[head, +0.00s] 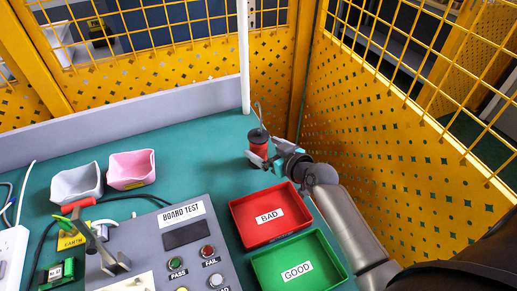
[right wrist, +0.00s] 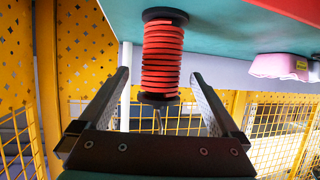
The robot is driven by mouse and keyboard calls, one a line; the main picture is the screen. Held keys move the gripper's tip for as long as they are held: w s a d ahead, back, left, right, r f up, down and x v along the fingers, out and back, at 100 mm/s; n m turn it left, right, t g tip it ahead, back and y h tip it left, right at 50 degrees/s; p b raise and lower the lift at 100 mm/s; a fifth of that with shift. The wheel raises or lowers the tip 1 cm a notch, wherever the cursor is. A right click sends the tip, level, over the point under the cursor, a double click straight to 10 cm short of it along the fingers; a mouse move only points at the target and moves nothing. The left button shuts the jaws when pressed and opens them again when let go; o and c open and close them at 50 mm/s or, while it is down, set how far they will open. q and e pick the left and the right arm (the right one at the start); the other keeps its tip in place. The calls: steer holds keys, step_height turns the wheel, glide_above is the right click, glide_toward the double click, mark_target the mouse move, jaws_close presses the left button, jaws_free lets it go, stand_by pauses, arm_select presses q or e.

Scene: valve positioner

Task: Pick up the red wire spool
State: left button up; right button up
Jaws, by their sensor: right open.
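The red wire spool (head: 259,146) stands upright at the back right of the green table, with black end flanges and a thin wire rising from its top. It also shows in the right wrist view (right wrist: 164,58), where its red coils are plain. My right gripper (head: 264,158) is at the spool, coming from the right. In the right wrist view the gripper's two fingers (right wrist: 160,95) are spread wide, with the spool between or just beyond their tips; no finger is seen touching it. My left gripper is not in view.
A red BAD tray (head: 285,231) and a green GOOD tray (head: 314,280) lie in front of the spool. Grey (head: 77,184) and pink (head: 131,170) bins stand left. A white post (head: 243,55) and yellow mesh fence (head: 385,130) are close by. A board tester (head: 158,253) sits front left.

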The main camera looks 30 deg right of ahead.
mark_target(264, 147)
steer(key=shift+b+x, duration=0.3)
steer(key=shift+x, duration=1.25)
steer(key=shift+c, duration=0.3)
steer(key=shift+r, duration=0.1)
jaws_close()
